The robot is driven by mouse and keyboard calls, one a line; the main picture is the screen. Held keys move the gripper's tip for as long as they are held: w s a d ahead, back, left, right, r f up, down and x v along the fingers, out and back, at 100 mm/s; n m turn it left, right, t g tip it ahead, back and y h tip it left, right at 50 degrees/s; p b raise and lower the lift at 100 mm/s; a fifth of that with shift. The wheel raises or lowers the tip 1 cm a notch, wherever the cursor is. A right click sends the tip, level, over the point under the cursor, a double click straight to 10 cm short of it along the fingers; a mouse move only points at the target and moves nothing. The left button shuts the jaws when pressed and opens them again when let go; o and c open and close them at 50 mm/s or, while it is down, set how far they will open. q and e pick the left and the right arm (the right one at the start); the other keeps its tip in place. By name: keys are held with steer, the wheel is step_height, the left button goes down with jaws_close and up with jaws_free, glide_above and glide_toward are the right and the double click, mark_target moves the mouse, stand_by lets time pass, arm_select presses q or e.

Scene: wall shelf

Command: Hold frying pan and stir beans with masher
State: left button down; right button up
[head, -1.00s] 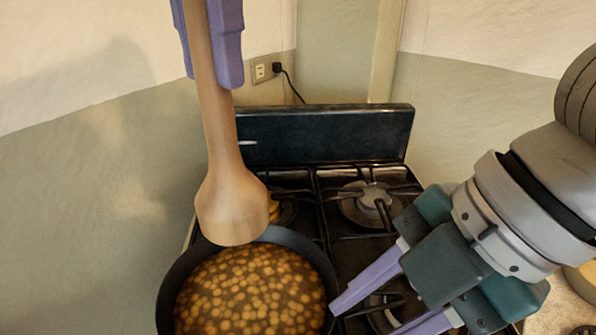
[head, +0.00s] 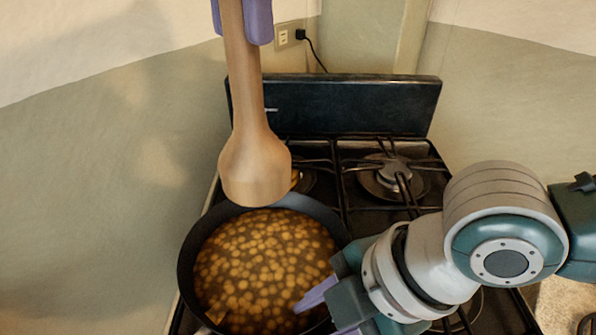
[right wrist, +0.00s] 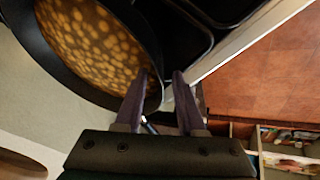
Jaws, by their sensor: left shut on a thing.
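The wooden masher (head: 255,165) hangs head-down at the top of the head view. My left gripper (head: 243,22) is shut on its upper shaft. The masher's head overlaps the far rim of the dark frying pan (head: 187,258) in the picture and appears above it. The pan sits on the stove's front left and holds brown beans (head: 262,262). My right gripper (head: 328,312) is at the pan's near right side, partly hidden by its arm. In the right wrist view its fingers (right wrist: 159,78) are apart, with the pan's rim close by. The pan's handle is not clearly visible.
The black stove (head: 355,210) has grates and a bare back right burner (head: 388,178). Its back panel (head: 340,105) stands behind. A wall is close on the left. In the right wrist view, reddish floor (right wrist: 260,75) and a compartment of colourful items (right wrist: 290,140) show.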

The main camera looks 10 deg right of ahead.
jaws_close()
stand_by(2.3)
